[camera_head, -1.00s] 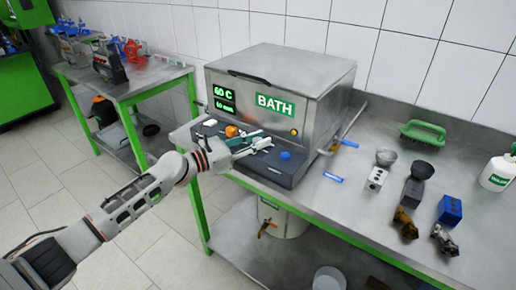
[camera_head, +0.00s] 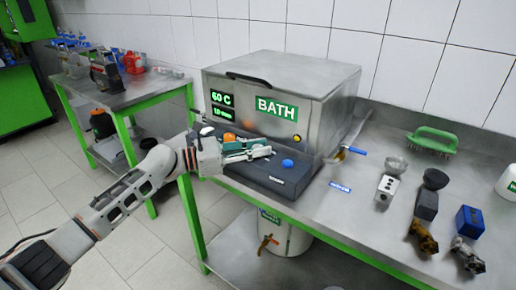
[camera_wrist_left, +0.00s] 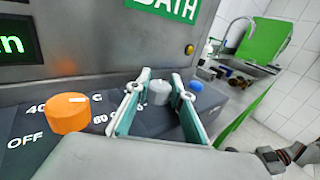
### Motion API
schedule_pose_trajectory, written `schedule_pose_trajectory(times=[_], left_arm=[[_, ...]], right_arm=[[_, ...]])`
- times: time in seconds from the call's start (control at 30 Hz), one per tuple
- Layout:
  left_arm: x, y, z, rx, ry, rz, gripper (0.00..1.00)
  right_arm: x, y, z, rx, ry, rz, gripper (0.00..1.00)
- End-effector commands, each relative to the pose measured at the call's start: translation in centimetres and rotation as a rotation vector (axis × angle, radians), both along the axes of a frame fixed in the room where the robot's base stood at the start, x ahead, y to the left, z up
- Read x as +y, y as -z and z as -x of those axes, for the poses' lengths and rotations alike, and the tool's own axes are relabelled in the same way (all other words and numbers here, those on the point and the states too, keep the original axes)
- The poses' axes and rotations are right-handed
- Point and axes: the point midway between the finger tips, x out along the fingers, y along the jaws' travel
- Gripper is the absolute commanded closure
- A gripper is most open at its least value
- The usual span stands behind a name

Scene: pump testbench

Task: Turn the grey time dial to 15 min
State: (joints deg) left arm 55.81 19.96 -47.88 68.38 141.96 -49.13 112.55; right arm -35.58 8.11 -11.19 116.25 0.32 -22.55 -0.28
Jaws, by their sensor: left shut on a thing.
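The grey time dial (camera_wrist_left: 159,92) sits on the bath's dark control panel, between the orange knob (camera_wrist_left: 68,113) and the blue button (camera_wrist_left: 196,87) in the left wrist view. My left gripper (camera_wrist_left: 158,95) is shut on the dial, one teal finger on each side of it. In the head view my left gripper (camera_head: 264,151) reaches over the panel from the left and hides the dial. The bath's display (camera_head: 222,104) reads 60 C; its lower line is a minutes value, too small to read surely. My right gripper is not in view.
The steel bath (camera_head: 285,85) stands at the back of the steel table (camera_head: 345,215). A green-handled brush (camera_head: 432,140), a blue block (camera_head: 470,221) and several small parts lie to the right. A bucket (camera_head: 285,235) stands below.

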Motion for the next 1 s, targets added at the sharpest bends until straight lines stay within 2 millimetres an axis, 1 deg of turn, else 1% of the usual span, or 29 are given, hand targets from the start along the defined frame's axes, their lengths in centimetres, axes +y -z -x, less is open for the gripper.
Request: schedule_pose_trajectory(times=[0.07, 0.1, 0.43, 0.57, 0.67, 0.9, 1.0], left_arm=[[0.0, -0.1, 0.0, -0.001, -0.001, 0.0, 0.99], [0.0, -0.1, 0.0, -0.001, -0.001, 0.001, 0.7], [0.1, 0.0, 0.0, -0.001, -0.001, 0.001, 0.7], [0.9, 0.0, 0.2, 0.0, -0.002, 0.001, 0.7], [2.4, 0.0, 0.6, -0.002, -0.003, -0.001, 0.7], [7.1, 0.0, 2.0, -0.001, -0.003, 0.0, 0.7], [8.8, 0.1, 2.5, 0.0, -0.003, -0.001, 0.7]], right_arm=[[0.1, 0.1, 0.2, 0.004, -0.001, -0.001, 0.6], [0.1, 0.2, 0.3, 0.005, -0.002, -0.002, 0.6], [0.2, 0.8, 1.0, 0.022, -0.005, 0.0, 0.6], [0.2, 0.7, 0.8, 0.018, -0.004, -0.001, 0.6], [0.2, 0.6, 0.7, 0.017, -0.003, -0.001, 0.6], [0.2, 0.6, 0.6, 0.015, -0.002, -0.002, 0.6], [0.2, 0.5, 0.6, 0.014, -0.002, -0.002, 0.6]])
